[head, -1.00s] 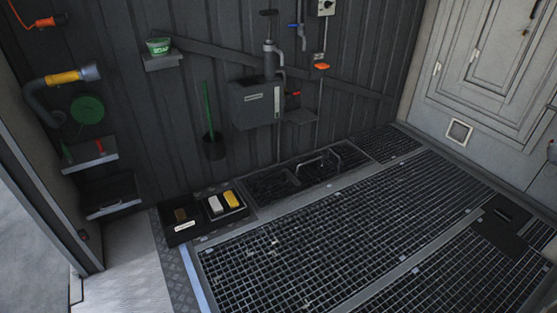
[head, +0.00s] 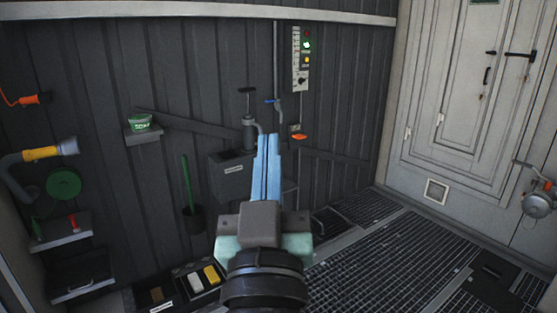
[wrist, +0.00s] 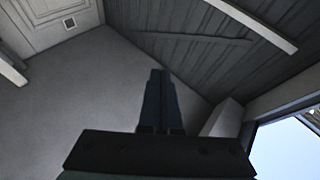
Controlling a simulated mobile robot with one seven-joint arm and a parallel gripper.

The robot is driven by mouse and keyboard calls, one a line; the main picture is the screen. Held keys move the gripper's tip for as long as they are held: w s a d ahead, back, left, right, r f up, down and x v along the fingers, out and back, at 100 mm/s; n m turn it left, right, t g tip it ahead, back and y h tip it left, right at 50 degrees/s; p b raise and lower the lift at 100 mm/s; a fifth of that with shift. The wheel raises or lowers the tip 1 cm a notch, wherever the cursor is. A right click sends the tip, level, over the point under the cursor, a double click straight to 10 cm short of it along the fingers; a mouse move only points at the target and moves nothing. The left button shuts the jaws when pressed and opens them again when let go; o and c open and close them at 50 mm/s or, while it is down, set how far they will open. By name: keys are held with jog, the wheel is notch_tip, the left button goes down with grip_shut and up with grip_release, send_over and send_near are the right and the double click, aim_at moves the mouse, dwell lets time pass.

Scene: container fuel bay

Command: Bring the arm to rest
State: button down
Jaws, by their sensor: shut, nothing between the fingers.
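My gripper (head: 266,145) stands up in the middle of the head view, its two long blue fingers together with nothing between them. It is raised in front of the dark corrugated wall and hides part of the grey wall box (head: 230,172) and the drain area below. In the wrist view my gripper (wrist: 156,75) also shows shut, its dark fingers pointing toward the pale ceiling (wrist: 90,100). The fingers appear clear of everything around them.
A hand pump (head: 249,130), a blue-handled valve (head: 276,108) and a control panel (head: 301,60) are on the wall. A soap tub (head: 141,122) sits on a small shelf at left. Trays with blocks (head: 190,286) lie low.

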jog(key=s+d+r+m+t+p, duration=0.1)
jog(key=s+r+t, duration=0.1)
jog(key=s+r, duration=0.5)
jog(key=s+r+t+p, duration=0.15)
jog(key=s+r, duration=0.25)
jog(key=r, duration=0.7)
notch_tip(320, 180, up, 14)
jog(key=p, duration=1.3)
jog(key=shift+w+t+p, duration=0.35)
jog(key=shift+f, duration=0.1)
